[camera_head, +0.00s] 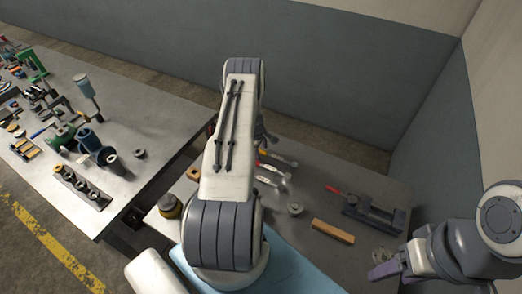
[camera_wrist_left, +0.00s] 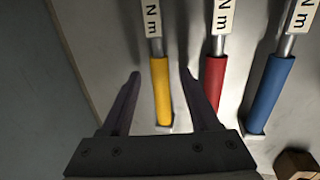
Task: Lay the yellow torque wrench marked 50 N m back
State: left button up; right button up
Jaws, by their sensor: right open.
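In the left wrist view the yellow torque wrench (camera_wrist_left: 161,92) lies on a grey surface, its handle showing between the fingers of my left gripper (camera_wrist_left: 161,75). The gripper is open, with a gap on each side of the handle. Its white label reads "N m"; the number is cut off. A red-handled wrench (camera_wrist_left: 213,84) and a blue-handled wrench (camera_wrist_left: 268,94) lie to its right. In the head view my left arm hides most of that gripper, and metal wrench ends (camera_head: 283,160) show beside it. My right gripper (camera_head: 384,270) is open and empty at the lower right.
A wooden block (camera_head: 333,231), a metal ring (camera_head: 295,209) and a dark vise (camera_head: 374,213) are on the right-hand table. A brown hex object (camera_wrist_left: 297,164) is near the wrist view's lower right corner. The left table (camera_head: 150,125) holds cups and several tools.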

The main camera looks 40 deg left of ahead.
pick_arm(q)
jog(key=shift+s+r, duration=0.1)
jog(key=shift+r, duration=0.25)
jog(key=b+v, duration=0.3)
jog(key=v, duration=0.6)
jog(key=w+d+r+m+h+b, duration=0.1)
jog(key=w+d+r+m, duration=0.2)
jog(key=d, duration=0.5)
jog(key=w+d+r+m+b, duration=0.1)
jog(key=d+r+m+b, duration=0.2)
jog(key=d, duration=0.5)
jog(key=s+d+r+m+g+b, duration=0.1)
jog(key=s+d+r+m, duration=0.25)
jog(key=d, duration=0.55)
jog(key=s+d+r+m, duration=0.2)
jog(key=d+r+m, duration=0.2)
jog(key=d, duration=0.4)
jog(key=s+d+r+m+h+b, duration=0.1)
jog(key=s+d+r+m+b, duration=0.1)
jog(key=s+d+m, duration=0.55)
jog(key=s+d+m+b, duration=0.1)
jog(key=s+d+m, duration=0.1)
jog(key=s, duration=0.6)
jog(key=s+d+m+g+b, duration=0.1)
jog(key=s+d+m, duration=0.1)
jog(key=s+m, duration=0.3)
jog(key=s, duration=0.3)
jog(key=shift+s+d+r+g+y, duration=0.15)
jog(key=shift+s+d+g+y, duration=0.15)
jog(key=shift+s+d, duration=0.05)
